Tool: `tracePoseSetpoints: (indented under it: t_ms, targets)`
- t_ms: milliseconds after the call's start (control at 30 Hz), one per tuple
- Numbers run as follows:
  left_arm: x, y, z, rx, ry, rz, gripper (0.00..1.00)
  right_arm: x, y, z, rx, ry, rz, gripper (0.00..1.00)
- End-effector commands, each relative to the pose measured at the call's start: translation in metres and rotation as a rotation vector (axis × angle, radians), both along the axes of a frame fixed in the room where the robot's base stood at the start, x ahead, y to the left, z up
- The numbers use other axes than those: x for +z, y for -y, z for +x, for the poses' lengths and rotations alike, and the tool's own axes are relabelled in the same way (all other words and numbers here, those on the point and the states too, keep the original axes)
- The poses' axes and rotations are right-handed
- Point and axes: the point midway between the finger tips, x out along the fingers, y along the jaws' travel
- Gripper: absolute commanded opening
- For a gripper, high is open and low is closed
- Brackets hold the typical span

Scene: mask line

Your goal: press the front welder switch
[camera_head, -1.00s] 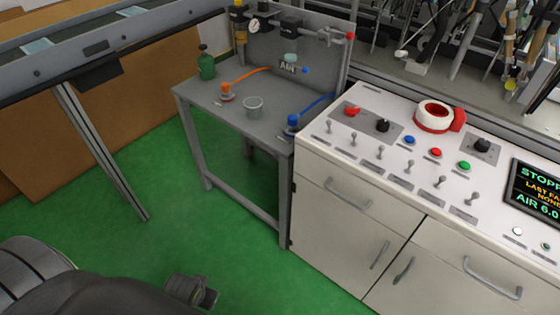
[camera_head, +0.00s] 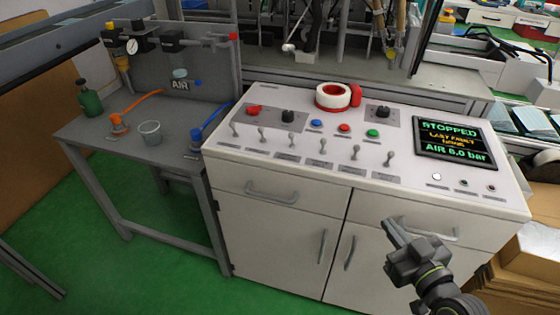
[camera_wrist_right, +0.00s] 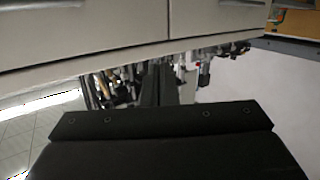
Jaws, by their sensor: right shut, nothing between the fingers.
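A row of several toggle switches (camera_head: 291,140) stands along the front of the white control panel top (camera_head: 400,192), each with a small label plate. The labels are too small to read, so I cannot tell which is the front welder switch. My right gripper (camera_head: 389,226) is shut and empty in front of the cabinet, below the panel's front edge and apart from the switches. In the right wrist view its narrow fingers (camera_wrist_right: 158,84) are together near the cabinet's drawer fronts (camera_wrist_right: 85,30). No switch can be made out there. My left gripper is out of view.
Behind the switches are round buttons (camera_head: 344,128), black knobs (camera_head: 288,116), a red and white tape roll (camera_head: 333,97) and a screen (camera_head: 453,139) reading STOPPED. A grey bench (camera_head: 120,160) adjoins at left. Cardboard boxes (camera_head: 530,265) are at lower right.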

Motion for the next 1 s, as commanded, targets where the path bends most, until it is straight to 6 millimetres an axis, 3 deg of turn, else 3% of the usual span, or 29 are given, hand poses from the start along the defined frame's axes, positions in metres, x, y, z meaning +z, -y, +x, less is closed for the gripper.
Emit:
tracePoseSetpoints:
  t_ms: [100,300,767,1000]
  targets:
    - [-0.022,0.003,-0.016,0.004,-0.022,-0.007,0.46,0.02,0.0,0.011,-0.002,0.097,0.031,0.0]
    - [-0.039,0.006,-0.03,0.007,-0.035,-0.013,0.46,0.039,0.002,0.018,-0.011,0.184,0.06,0.0]
    - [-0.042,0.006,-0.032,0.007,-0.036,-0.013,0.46,0.042,0.002,0.02,-0.012,0.197,0.065,0.0]
    - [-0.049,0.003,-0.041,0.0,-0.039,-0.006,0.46,0.046,-0.007,0.046,-0.012,0.198,0.067,0.0]
